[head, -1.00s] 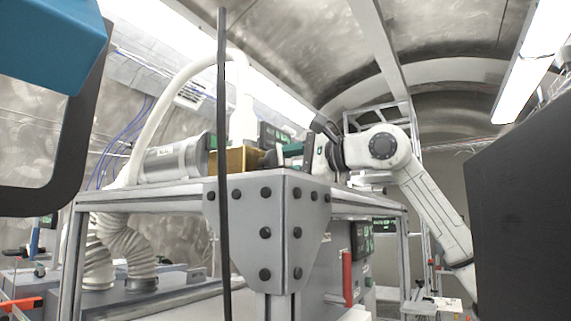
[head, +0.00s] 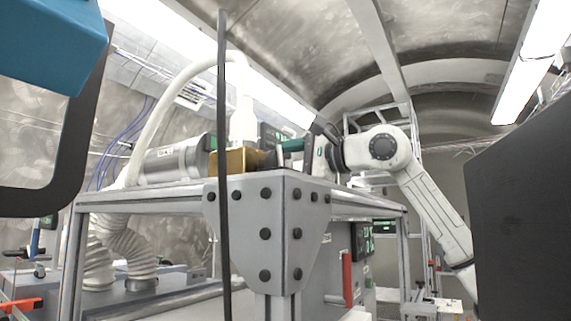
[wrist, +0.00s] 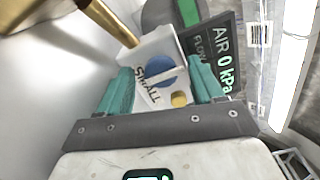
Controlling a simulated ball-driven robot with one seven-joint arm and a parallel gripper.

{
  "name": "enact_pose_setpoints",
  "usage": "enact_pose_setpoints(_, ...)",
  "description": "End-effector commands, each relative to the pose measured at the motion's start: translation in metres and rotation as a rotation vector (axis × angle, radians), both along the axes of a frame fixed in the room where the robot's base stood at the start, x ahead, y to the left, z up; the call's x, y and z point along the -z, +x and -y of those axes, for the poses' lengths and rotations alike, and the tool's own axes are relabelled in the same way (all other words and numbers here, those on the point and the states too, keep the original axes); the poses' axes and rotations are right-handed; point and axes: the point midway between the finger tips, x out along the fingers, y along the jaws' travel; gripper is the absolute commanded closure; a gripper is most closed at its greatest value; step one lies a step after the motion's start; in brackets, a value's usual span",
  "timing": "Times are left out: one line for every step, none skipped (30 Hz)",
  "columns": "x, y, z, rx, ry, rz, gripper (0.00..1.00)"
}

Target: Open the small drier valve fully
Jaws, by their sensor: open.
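In the wrist view, a white panel marked "SMALL" carries a round blue valve knob (wrist: 168,72) with a pale bar across it. A small yellow round part (wrist: 180,99) sits below the knob. My gripper (wrist: 160,66) is open, with one teal finger on each side of the knob in this view. I cannot tell whether either finger touches it. In the head view my gripper (head: 291,148) is above the frame's top, pointing left toward a brass-coloured block (head: 238,160). The knob itself is not discernible there.
A display reading "AIR 0 kPa" (wrist: 222,62) is close by the right finger. A brass pipe (wrist: 108,20) enters at upper left. A silver cylinder (head: 175,160) and white hose lie left on the frame (head: 285,205). A dark vertical pole (head: 223,240) stands in front.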

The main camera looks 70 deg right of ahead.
Motion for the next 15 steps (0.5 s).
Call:
enact_pose_setpoints(0.000,0.000,0.000,0.000,0.000,0.000,0.33)
enact_pose_setpoints(0.000,-0.001,0.000,0.000,0.000,0.001,0.33)
enact_pose_setpoints(0.000,-0.003,0.000,0.001,0.000,0.001,0.33)
enact_pose_setpoints(0.001,-0.005,0.000,0.001,0.000,0.001,0.33)
enact_pose_setpoints(0.001,-0.007,-0.001,0.002,0.000,0.001,0.33)
enact_pose_setpoints(0.002,-0.012,-0.002,0.002,0.000,0.001,0.33)
enact_pose_setpoints(0.002,-0.016,-0.003,0.002,0.000,0.000,0.33)
enact_pose_setpoints(0.003,-0.021,-0.004,0.003,0.000,0.000,0.33)
enact_pose_setpoints(0.003,-0.028,-0.006,0.003,-0.001,0.001,0.33)
enact_pose_setpoints(0.003,-0.033,-0.007,0.004,-0.001,0.002,0.33)
enact_pose_setpoints(0.003,-0.039,-0.008,0.004,-0.001,0.002,0.33)
enact_pose_setpoints(0.003,-0.047,-0.010,0.004,0.000,0.001,0.33)
enact_pose_setpoints(0.003,-0.053,-0.012,0.003,-0.001,0.001,0.33)
enact_pose_setpoints(0.003,-0.059,-0.013,0.003,0.000,0.001,0.33)
enact_pose_setpoints(0.003,-0.066,-0.015,0.004,0.000,0.001,0.33)
